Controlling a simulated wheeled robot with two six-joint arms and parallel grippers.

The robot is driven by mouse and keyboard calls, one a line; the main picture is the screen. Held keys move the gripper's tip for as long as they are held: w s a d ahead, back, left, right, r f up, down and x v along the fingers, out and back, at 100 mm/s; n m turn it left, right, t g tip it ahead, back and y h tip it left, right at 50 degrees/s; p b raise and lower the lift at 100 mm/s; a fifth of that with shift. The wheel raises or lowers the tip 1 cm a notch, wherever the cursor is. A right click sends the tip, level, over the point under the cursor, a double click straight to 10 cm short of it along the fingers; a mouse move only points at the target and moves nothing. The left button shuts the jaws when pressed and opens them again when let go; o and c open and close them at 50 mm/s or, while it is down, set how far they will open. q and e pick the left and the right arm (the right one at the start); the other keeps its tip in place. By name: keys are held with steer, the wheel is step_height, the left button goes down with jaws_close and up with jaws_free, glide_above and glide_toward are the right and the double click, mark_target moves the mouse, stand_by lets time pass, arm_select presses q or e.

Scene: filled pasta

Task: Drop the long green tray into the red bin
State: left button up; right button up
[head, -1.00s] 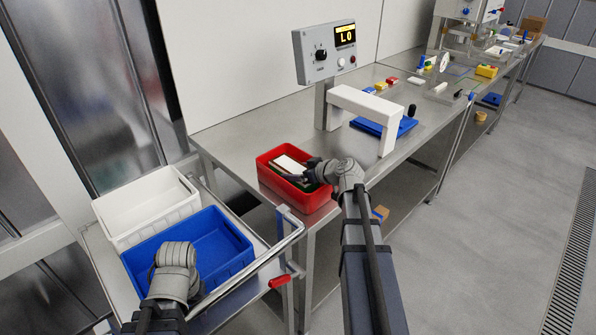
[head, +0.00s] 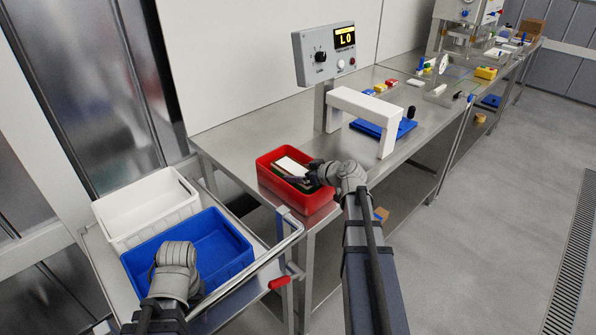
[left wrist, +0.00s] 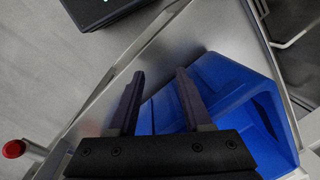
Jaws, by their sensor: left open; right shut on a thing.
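The red bin (head: 310,203) stands at the near left corner of the steel table. A tray (head: 293,167) with a white top lies at the bin's opening, and a strip of green shows along its lower edge. My right gripper (head: 308,177) is at the bin's right side, shut on the green tray; its fingers are small and partly hidden here. How deep the tray sits in the bin is hard to tell. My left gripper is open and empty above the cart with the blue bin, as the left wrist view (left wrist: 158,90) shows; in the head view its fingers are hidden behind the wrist.
A white arch (head: 388,105) and a control box (head: 325,55) stand farther back on the table.

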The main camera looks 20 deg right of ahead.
arm_select(q)
steer(key=shift+d+f, duration=0.15)
steer(key=shift+f, duration=0.65)
arm_select(e)
steer(key=shift+f, duration=0.8)
steer(key=o, duration=1.3)
steer(key=shift+s, duration=0.1)
arm_select(q)
steer(key=shift+s+r+p, duration=0.1)
steer(key=shift+r+p, duration=0.6)
steer(key=shift+p, duration=0.05)
arm_select(e)
steer(key=shift+v, duration=1.45)
arm_select(q)
steer(key=shift+r+p, duration=0.55)
steer(key=shift+p, duration=0.05)
arm_select(e)
steer(key=shift+v, duration=0.9)
arm_select(q)
steer(key=shift+r+p, duration=0.6)
arm_select(e)
steer(key=shift+r+v, duration=0.2)
steer(key=shift+v, duration=0.9)
